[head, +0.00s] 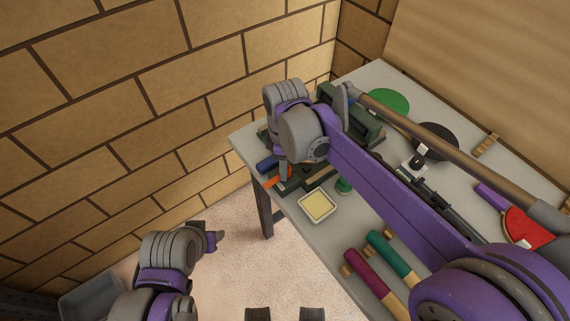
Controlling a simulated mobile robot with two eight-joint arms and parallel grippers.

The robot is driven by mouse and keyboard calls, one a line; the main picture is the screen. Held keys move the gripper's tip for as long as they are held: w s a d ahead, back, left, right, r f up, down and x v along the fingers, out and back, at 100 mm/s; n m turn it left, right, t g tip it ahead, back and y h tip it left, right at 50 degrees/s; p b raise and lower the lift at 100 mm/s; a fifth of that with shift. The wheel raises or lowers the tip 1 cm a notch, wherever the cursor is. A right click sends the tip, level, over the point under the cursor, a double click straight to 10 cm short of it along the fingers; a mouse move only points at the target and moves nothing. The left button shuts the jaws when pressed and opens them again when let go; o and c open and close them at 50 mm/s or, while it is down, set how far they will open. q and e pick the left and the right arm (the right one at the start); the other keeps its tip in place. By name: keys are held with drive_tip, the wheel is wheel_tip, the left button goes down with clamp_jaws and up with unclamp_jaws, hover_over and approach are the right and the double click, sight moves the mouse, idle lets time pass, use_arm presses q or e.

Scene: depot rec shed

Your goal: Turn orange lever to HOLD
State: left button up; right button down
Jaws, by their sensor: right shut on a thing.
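The orange lever (273,181) shows as a short orange strip at the near left corner of the grey table. My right gripper (284,174) points down at it and is shut on it. The gripper and wrist cover part of the lever and most of its mount. No HOLD mark can be read from here. My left gripper (215,241) is low at the left, off the table and clear of everything; whether its jaws are open cannot be made out.
The grey table (292,214) carries a pale yellow tray (317,206), a maroon roller (366,272), a teal roller (390,254), a green disc (388,102), a black disc (438,141) and a red piece (524,228). A brick wall (130,100) stands behind. A grey bin (88,297) is at lower left.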

drive_tip(key=shift+m, duration=0.3)
drive_tip(key=m, duration=0.3)
drive_tip(key=shift+m, duration=0.4)
drive_tip(key=m, duration=0.4)
drive_tip(key=shift+m, duration=0.3)
drive_tip(key=m, duration=0.8)
drive_tip(key=shift+m, duration=0.3)
drive_tip(key=c, duration=0.5)
unclamp_jaws()
